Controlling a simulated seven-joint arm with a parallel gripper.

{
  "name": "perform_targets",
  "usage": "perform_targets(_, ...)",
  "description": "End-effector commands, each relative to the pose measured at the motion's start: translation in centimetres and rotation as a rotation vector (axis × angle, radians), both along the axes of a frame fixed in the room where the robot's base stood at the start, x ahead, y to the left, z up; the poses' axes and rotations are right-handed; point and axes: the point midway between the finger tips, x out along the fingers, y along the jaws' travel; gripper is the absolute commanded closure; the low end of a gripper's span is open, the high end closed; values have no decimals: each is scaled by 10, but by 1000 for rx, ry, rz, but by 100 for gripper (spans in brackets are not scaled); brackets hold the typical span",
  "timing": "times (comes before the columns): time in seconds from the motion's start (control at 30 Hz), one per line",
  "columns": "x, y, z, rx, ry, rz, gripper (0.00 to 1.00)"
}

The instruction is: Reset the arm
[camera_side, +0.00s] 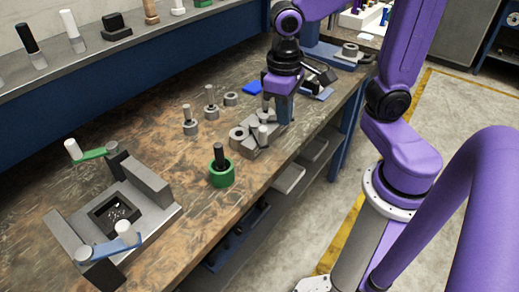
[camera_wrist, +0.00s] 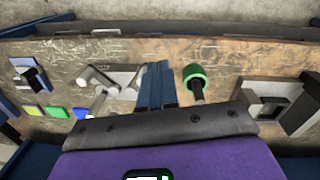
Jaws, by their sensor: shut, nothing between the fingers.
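My gripper (camera_side: 284,112) points down over the workbench, near its right front edge in the side view. Its blue fingers (camera_wrist: 157,85) are together and hold nothing in the wrist view. The fingertips are beside a grey block with metal cylinders (camera_side: 250,138), which also shows in the wrist view (camera_wrist: 122,77). I cannot tell whether they touch it. The arm is bent above the bench, with its purple links at the right of the side view. A green cup with a black peg (camera_side: 221,175) stands to the left and in front of the gripper; it also shows in the wrist view (camera_wrist: 193,74).
A grey fixture (camera_side: 152,180) with green and blue levers stands at the left of the bench (camera_side: 150,120). A shelf (camera_side: 120,50) runs along the back. Bare wood lies between fixture and posts.

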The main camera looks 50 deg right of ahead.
Motion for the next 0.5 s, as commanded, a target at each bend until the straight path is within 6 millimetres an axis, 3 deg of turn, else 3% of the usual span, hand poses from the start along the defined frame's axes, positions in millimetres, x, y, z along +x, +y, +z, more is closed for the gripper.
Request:
perform_targets(0.1,-32,2,-4,26,1,260,100)
perform_targets(0.3,-79,0,-12,61,2,652,100)
perform_targets(0.5,-104,-4,-17,80,-1,877,100)
